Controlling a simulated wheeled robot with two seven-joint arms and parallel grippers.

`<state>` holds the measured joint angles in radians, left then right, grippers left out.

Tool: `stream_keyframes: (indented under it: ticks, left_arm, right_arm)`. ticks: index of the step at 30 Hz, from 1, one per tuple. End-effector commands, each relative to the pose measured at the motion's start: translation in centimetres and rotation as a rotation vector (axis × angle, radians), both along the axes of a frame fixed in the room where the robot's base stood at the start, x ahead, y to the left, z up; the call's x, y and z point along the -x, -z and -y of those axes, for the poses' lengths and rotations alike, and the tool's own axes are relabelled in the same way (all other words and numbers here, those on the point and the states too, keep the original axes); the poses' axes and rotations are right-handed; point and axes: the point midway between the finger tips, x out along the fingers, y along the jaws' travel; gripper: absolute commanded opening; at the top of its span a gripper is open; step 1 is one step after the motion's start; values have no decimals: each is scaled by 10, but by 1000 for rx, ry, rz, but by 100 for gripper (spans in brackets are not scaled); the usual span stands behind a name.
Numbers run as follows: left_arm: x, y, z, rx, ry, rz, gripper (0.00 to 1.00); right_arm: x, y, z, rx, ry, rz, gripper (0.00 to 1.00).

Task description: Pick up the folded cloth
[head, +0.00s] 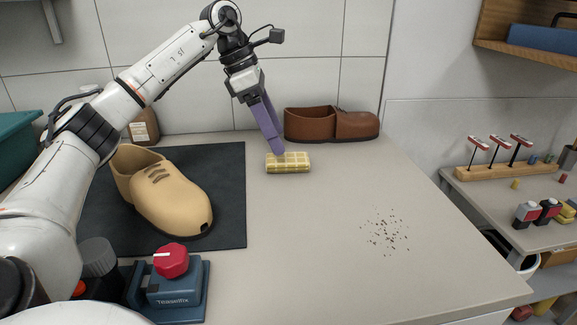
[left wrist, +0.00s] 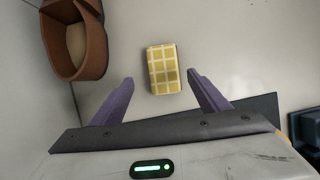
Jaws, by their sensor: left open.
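The folded cloth (head: 290,164) is a small yellow block with a pale check pattern. It lies on the grey worktop in front of the brown shoe. My left gripper (head: 278,150) points down at the cloth, its purple fingers overlapping the cloth's back edge in the head view. In the left wrist view the cloth (left wrist: 163,69) lies ahead of and between the two open fingertips (left wrist: 160,76), with a gap on each side. Nothing is held. My right gripper is not in view.
The brown shoe (head: 308,122) stands just behind the cloth. A tan shoe (head: 172,205) sits on a dark mat (head: 228,165) to the left. A blue device with a red knob (head: 172,260) is at the front. Dark crumbs (head: 386,234) lie right of centre; the worktop around them is otherwise clear.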

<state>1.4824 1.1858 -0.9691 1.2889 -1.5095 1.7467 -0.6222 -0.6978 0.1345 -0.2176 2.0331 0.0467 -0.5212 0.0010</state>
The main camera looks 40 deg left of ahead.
Motion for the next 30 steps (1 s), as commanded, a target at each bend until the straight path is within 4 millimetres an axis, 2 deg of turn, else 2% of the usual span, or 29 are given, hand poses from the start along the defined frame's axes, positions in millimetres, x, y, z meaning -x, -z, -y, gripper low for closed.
stream_keyframes:
  ticks: [4, 12, 22, 30]
  left_arm:
    - [-1, 12, 3, -1, 0, -1, 69]
    - [-6, 47, 17, 0, 0, -1, 69]
    - [-8, 53, 19, 0, 0, 0, 69]
    - [-8, 53, 19, 0, 1, 0, 24]
  right_arm:
    - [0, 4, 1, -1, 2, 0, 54]
    - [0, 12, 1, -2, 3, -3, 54]
    - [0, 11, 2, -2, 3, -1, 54]
    - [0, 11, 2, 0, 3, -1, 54]
